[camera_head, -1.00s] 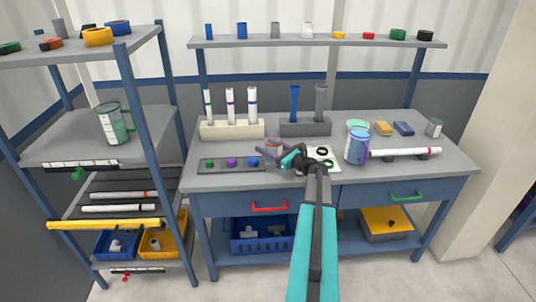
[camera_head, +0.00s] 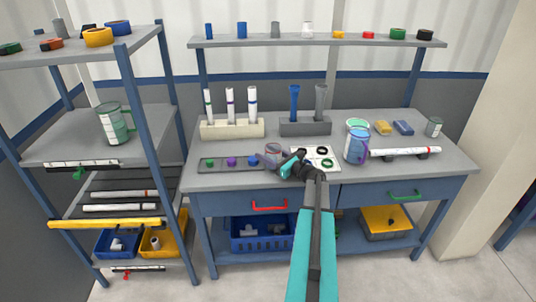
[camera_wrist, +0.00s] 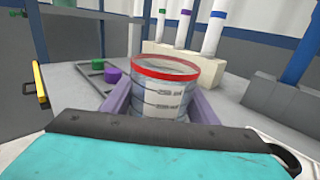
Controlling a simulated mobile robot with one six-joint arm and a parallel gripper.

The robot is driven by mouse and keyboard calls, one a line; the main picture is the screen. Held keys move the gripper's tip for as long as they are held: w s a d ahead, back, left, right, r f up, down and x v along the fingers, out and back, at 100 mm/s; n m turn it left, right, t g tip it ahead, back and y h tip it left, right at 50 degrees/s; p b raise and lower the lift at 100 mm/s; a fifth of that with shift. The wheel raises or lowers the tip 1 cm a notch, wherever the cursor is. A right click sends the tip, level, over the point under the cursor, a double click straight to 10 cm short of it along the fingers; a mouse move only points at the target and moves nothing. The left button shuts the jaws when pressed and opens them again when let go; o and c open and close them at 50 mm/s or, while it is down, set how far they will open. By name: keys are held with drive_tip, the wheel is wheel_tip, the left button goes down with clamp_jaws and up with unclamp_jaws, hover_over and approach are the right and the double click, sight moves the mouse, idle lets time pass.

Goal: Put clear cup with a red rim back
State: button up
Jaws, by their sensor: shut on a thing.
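The clear cup with a red rim (camera_wrist: 165,95) stands upright between the purple fingers of my gripper in the wrist view. Dark measuring marks show on its wall, and its lower part is hidden by my wrist. In the head view the cup (camera_head: 272,153) is small, over the front of the workbench beside the dark strip with coloured knobs. My gripper (camera_head: 277,160) is shut on the cup there. I cannot tell whether the cup's base touches the bench.
A dark strip with green, purple and blue knobs (camera_head: 231,162) lies left of the cup. A white board with rings (camera_head: 322,157) lies right. A blue-purple cup (camera_head: 356,147) stands farther right. A white tube rack (camera_head: 232,130) and a grey holder (camera_head: 305,128) stand behind.

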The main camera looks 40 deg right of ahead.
sight(280, 159)
drive_tip(key=o, duration=1.4)
drive_tip(key=shift+s+r, duration=0.1)
drive_tip(key=s, duration=0.4)
drive_tip(key=s+b, duration=0.1)
drive_tip(key=s, duration=0.3)
drive_tip(key=s+d+b, duration=0.1)
drive_tip(key=s, duration=0.2)
drive_tip(key=shift+s, duration=0.4)
